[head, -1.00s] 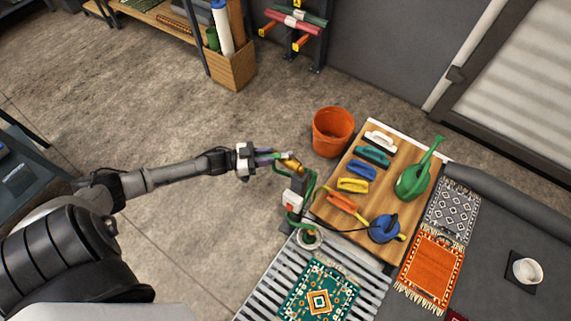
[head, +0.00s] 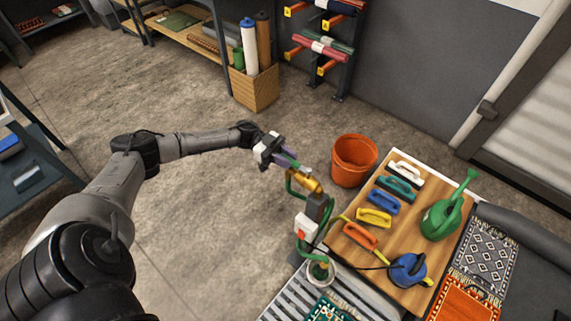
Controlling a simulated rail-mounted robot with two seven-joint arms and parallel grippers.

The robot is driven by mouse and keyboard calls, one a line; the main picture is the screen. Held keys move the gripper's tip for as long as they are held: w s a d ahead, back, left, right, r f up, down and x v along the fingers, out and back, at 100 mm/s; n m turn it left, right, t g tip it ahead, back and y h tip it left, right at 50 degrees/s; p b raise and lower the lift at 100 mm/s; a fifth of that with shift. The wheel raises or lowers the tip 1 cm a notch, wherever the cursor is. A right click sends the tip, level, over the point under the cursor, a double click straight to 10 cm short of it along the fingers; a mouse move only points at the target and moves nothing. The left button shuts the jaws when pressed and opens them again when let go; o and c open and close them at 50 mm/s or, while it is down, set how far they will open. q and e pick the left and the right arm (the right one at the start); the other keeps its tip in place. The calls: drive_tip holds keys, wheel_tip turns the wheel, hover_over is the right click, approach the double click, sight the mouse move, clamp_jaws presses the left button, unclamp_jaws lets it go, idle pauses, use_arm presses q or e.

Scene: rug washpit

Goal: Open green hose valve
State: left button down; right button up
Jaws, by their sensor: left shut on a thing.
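The green hose valve (head: 309,182) has a brass body and sits at the upper end of a looped green hose (head: 291,191), above a grey post. My left gripper (head: 290,162) reaches in from the left. Its fingers are shut at the valve's near-left end, on what looks like the green handle. The fingers partly hide that handle, so its exact angle is unclear. My right gripper is not in view.
An orange bucket (head: 353,162) stands just right of the valve. A wooden table (head: 405,232) holds several brushes, a green watering can (head: 441,218) and a blue can (head: 407,269). A slatted grate (head: 286,294) lies below. Open floor is on the left.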

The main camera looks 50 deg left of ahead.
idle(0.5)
use_arm(q)
drive_tip(key=c, duration=1)
unclamp_jaws()
drive_tip(key=shift+w, duration=0.1)
drive_tip(key=shift+o, duration=0.2)
drive_tip(key=shift+a, duration=0.1)
drive_tip(key=shift+a, duration=0.25)
drive_tip(key=v, duration=1.3)
drive_tip(key=shift+a, duration=0.1)
